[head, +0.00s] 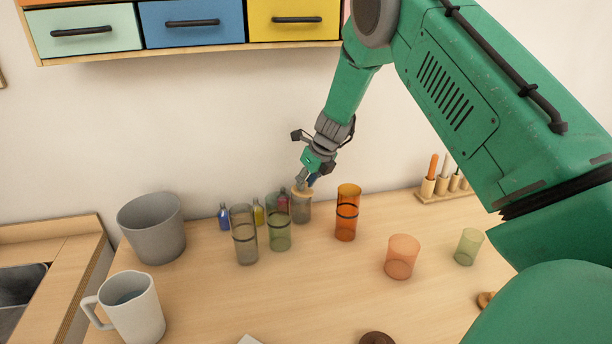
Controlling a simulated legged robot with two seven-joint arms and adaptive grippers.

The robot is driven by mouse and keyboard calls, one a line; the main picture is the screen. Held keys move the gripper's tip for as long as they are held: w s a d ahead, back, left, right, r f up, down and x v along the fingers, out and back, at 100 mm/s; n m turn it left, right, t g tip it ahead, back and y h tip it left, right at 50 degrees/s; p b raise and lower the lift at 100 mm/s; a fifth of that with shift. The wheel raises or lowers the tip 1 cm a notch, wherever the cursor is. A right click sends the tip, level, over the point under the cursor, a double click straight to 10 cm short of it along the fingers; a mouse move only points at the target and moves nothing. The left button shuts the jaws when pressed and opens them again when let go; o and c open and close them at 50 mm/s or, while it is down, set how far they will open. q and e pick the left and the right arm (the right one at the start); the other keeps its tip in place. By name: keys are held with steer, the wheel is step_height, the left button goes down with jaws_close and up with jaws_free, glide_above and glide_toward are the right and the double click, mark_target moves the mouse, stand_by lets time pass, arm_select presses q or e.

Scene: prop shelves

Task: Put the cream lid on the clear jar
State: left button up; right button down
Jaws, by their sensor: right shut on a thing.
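The clear jar (301,211) stands upright at the back of the table, close to the wall, and looks greyish and see-through. The cream lid (302,192) is at the jar's mouth, roughly level. I cannot tell whether it touches the rim. My right gripper (305,183) reaches down from above and is shut on the lid. Its fingers hide part of the lid. My left gripper is not in view.
Left of the jar stand tall grey (244,236) and green (279,232) glasses, with small bottles (224,217) behind. An orange glass (346,213) stands close on the right. A grey bucket (153,229) and mug (134,309) are left. Drawers (192,24) hang above.

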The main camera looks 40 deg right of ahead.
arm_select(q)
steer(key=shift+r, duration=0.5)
arm_select(e)
steer(key=shift+f, duration=0.1)
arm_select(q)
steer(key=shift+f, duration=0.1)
arm_select(e)
steer(key=shift+h, duration=0.3)
steer(key=shift+a, duration=0.1)
steer(key=shift+a+h, duration=0.1)
steer(key=shift+h, duration=0.2)
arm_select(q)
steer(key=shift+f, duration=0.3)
arm_select(e)
steer(key=shift+a+g+h, duration=0.3)
steer(key=shift+a+h, duration=0.1)
steer(key=shift+h, duration=0.3)
arm_select(q)
steer(key=shift+b, duration=0.3)
arm_select(e)
steer(key=shift+a+r, duration=0.1)
steer(key=shift+r, duration=0.1)
arm_select(q)
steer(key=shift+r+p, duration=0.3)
steer(key=shift+p, duration=0.1)
arm_select(e)
steer(key=shift+w+f, duration=0.15)
steer(key=shift+f, duration=0.2)
